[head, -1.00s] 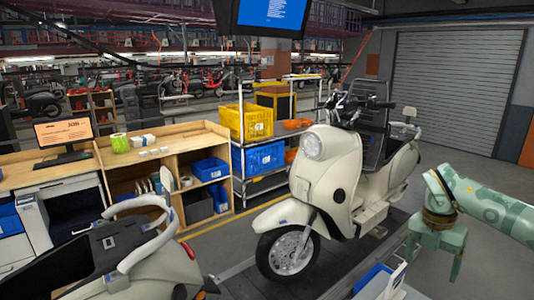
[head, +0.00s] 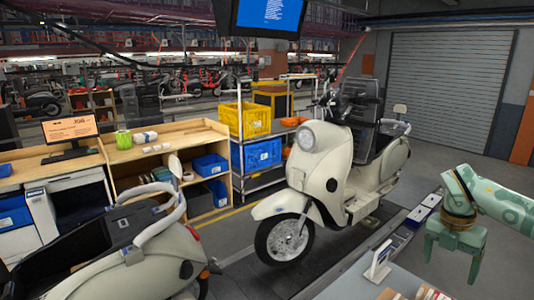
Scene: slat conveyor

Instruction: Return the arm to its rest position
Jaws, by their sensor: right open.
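My right gripper (head: 452,262) is at the lower right of the head view, on a pale green arm (head: 497,200) that comes in from the right edge. Its two fingers point down and stand apart, with nothing seen between them. It hangs beside the slat conveyor (head: 345,262), to the right of the cream scooter (head: 345,165), and touches neither as far as I can see. My left gripper is not in the picture.
A second cream scooter (head: 140,262) fills the lower left. A grey table top (head: 345,288) with a small white stand (head: 379,262) and small parts lies at the bottom, left of the gripper. Floor at the right is clear.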

